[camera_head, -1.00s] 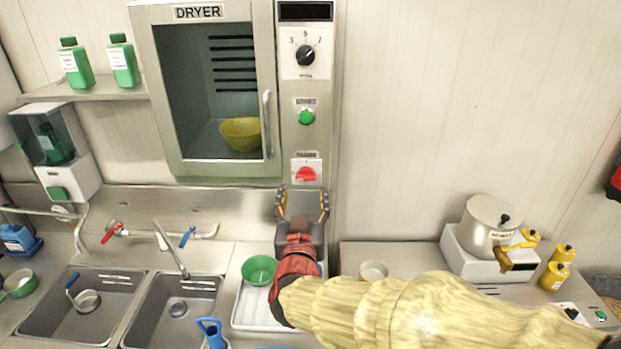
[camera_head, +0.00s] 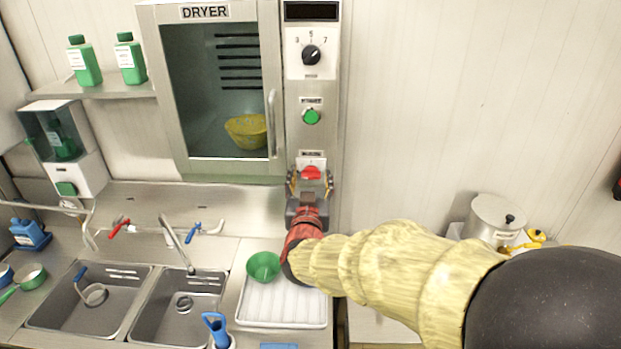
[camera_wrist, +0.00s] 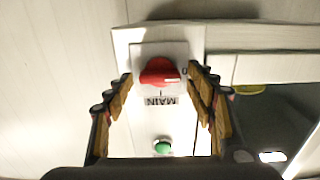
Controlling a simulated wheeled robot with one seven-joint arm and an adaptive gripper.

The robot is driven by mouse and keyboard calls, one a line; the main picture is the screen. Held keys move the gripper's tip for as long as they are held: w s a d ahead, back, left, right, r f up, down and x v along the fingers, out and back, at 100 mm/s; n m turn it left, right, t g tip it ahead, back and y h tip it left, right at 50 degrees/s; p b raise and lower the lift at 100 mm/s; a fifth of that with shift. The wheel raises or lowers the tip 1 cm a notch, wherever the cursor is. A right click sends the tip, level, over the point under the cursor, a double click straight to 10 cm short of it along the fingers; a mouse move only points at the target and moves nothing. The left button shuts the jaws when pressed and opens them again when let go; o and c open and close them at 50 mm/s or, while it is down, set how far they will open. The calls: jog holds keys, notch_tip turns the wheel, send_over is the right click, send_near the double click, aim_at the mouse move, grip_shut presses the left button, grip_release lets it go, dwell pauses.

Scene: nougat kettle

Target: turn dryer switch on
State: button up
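The dryer (camera_head: 184,100) is a steel cabinet with a glass door and a control column on its right. Low on the column is a red rotary switch (camera_head: 311,172) on a white plate; in the wrist view the red switch (camera_wrist: 159,73) sits beside a label reading MAIN. My gripper (camera_head: 310,182) is just in front of and below the red switch in the head view. In the wrist view my gripper (camera_wrist: 160,85) is open, its fingers on either side of the switch with gaps between. I cannot tell how deep the fingertips reach.
Above the switch are a green button (camera_head: 311,116) and a dial (camera_head: 311,55). A yellow bowl (camera_head: 246,131) is inside the dryer. Below are a green bowl (camera_head: 263,267), a white tray (camera_head: 284,306) and sinks (camera_head: 178,308).

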jog(key=c, duration=1)
jog(key=shift+f+b, duration=0.1)
jog(key=shift+b, duration=0.4)
jog(key=m+b, duration=0.3)
jog(key=b, duration=0.2)
jog(key=shift+f+m, duration=0.2)
jog(key=shift+m, duration=0.2)
jog(key=m+b, duration=0.4)
jog(key=b, duration=0.1)
jog(key=shift+d+m+b, duration=0.15)
jog(key=shift+m+b, duration=0.15)
jog(key=shift+b, duration=0.1)
jog(key=m+b, duration=0.5)
jog(key=shift+f, duration=0.1)
jog(key=shift+m+b, duration=1.75)
jog(key=shift+m, duration=0.45)
